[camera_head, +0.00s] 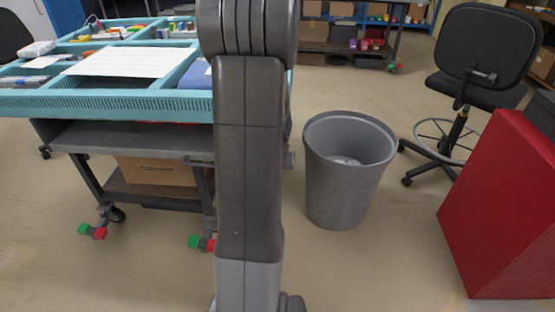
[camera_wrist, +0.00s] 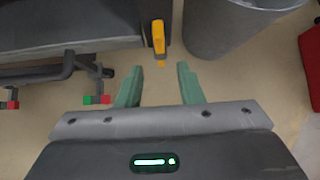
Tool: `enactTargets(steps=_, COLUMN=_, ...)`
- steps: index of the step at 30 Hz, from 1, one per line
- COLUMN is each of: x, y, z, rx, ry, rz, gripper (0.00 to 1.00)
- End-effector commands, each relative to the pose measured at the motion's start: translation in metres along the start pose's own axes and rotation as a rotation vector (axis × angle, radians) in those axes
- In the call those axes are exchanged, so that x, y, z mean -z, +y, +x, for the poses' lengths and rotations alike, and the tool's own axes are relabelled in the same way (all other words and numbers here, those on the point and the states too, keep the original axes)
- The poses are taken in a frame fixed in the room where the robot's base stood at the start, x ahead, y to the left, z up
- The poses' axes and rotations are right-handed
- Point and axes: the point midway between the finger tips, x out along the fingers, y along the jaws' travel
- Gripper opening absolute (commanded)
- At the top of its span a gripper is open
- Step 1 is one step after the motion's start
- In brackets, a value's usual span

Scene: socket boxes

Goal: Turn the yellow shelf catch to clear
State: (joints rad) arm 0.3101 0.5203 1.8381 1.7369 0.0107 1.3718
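The yellow shelf catch (camera_wrist: 159,38) shows in the wrist view at the top centre, beside the right end of the dark shelf. The catch lies just beyond the fingertips, roughly in line with the gap. I cannot tell how far below or ahead it is. In the head view my arm hides the catch and my gripper.
A teal-topped trolley (camera_head: 120,106) with a dark lower shelf (camera_head: 130,138) stands at left, on castors with red and green ends. A grey bin (camera_head: 345,185) stands right of it. A red box (camera_head: 505,205) and black chair (camera_head: 485,50) are further right. Floor between is clear.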

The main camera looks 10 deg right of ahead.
Motion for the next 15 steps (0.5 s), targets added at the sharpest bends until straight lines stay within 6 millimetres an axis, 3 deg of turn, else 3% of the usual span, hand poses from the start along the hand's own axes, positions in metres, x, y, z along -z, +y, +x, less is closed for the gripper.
enactTargets(steps=1, x=-0.004, y=0.000, z=-0.017, rx=0.000, ry=-0.001, rz=0.000, gripper=0.34)
enactTargets(steps=6, x=-0.004, y=0.000, z=-0.051, rx=0.000, ry=-0.001, rz=0.000, gripper=0.34)
enactTargets(steps=15, x=0.000, y=0.000, z=-0.076, rx=0.000, ry=0.001, rz=0.000, gripper=0.34)
